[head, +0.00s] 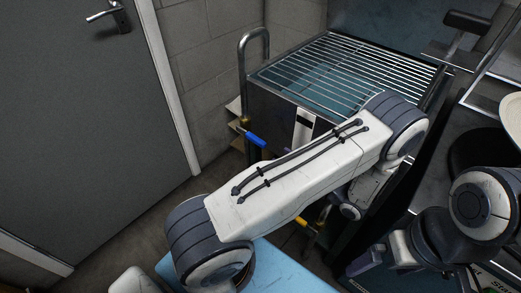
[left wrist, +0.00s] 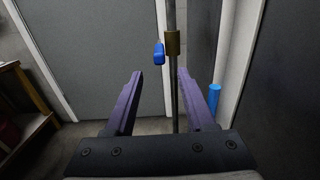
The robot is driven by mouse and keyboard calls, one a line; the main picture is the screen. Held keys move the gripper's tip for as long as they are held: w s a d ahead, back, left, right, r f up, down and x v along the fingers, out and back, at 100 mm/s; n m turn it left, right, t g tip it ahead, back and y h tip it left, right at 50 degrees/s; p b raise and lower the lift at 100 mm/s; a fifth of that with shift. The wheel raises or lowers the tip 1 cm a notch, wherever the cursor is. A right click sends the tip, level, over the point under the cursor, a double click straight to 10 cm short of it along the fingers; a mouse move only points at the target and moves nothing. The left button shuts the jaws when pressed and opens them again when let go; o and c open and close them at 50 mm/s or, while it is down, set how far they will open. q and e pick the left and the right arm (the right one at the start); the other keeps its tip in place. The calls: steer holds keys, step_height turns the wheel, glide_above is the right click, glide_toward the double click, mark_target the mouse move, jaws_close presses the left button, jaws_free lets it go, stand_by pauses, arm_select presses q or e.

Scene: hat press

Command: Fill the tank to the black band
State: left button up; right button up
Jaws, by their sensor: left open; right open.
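A steel tank (head: 272,107) under a wire rack (head: 350,70) stands at the back centre in the head view. Bluish water or tank floor shows through the rack; I cannot tell its level. A white gauge strip (head: 303,134) with a black band (head: 304,121) is on the tank's front, partly behind my left arm. A curved pipe (head: 242,75) carries a brass valve with a blue lever (head: 250,136). In the left wrist view, the blue lever (left wrist: 158,57) and pipe (left wrist: 171,100) show ahead of my open, empty left gripper (left wrist: 161,75). My right gripper (head: 364,262) is open at lower right.
A yellow handle (head: 301,221) shows below my left arm. A grey door (head: 85,120) is at left, with a block wall beside it. A light blue surface (head: 285,270) is at the bottom. The left wrist view shows a wooden shelf (left wrist: 22,105) and a blue cylinder (left wrist: 214,98).

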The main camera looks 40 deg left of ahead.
mark_target(265, 146)
arm_select(q)
steer(key=a, duration=1)
steer(key=shift+w, duration=0.35)
jaws_close()
stand_by(0.8)
